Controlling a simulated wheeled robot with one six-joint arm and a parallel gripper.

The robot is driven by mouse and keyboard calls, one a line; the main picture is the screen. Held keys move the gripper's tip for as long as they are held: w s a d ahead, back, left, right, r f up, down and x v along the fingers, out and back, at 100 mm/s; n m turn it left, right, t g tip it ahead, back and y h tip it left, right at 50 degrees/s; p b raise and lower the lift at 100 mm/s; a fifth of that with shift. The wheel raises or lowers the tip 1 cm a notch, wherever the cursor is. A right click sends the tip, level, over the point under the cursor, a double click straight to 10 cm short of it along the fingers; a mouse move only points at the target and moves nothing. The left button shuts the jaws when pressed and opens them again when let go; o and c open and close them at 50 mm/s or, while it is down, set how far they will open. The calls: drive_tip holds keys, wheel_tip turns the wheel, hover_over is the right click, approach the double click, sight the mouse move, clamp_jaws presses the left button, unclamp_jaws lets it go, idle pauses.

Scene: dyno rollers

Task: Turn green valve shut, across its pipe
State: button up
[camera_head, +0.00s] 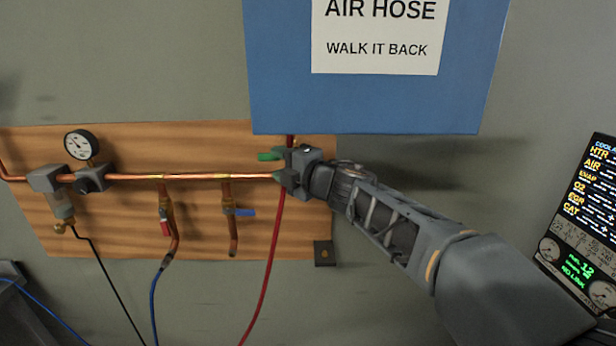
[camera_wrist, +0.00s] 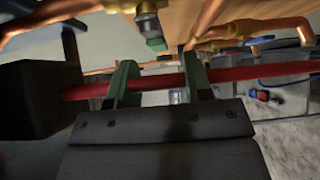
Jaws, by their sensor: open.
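The green valve's lever (camera_head: 267,156) shows in the head view just above the right end of the copper pipe (camera_head: 225,176). It points left, roughly level with that pipe; the valve body and its own pipe are hidden behind my gripper. My gripper (camera_head: 281,166) is open right at the valve. In the wrist view its two dark green fingers (camera_wrist: 158,72) stand apart. A small green end (camera_wrist: 156,44), likely the lever, shows near the gap between the tips. I cannot tell whether a finger touches it. A red hose (camera_wrist: 165,83) runs across by the fingers.
A blue sign (camera_head: 277,70) hangs just above my gripper. Left on the wooden board (camera_head: 110,142) are a gauge (camera_head: 81,145), a red lever valve (camera_head: 165,228) and a blue lever valve (camera_head: 243,212). The red hose (camera_head: 268,280) hangs below. A display panel (camera_head: 590,205) stands at the right.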

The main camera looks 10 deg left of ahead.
drive_tip(key=b+v, duration=0.1)
drive_tip(key=v, duration=0.9)
drive_tip(key=shift+d, duration=0.15)
drive_tip(key=w+d+f+m+t+h, duration=0.5)
drive_tip(key=d+m+h, duration=0.25)
drive_tip(key=m, duration=0.35)
drive_tip(key=s+d+f+m+g+h, duration=0.2)
drive_tip(key=d+f+m+h, duration=0.5)
drive_tip(key=d+f+m, duration=0.15)
drive_tip(key=s+d+f+m+g, duration=0.3)
drive_tip(key=s+f+m+g, duration=0.1)
drive_tip(key=s, duration=0.5)
drive_tip(key=s+d+f+m+g, duration=0.4)
drive_tip(key=s+f+m, duration=0.2)
drive_tip(key=s+f, duration=0.1)
drive_tip(key=shift+s+d+f+g, duration=0.2)
drive_tip(key=shift+s+f+g, duration=0.1)
drive_tip(key=shift+s, duration=0.6)
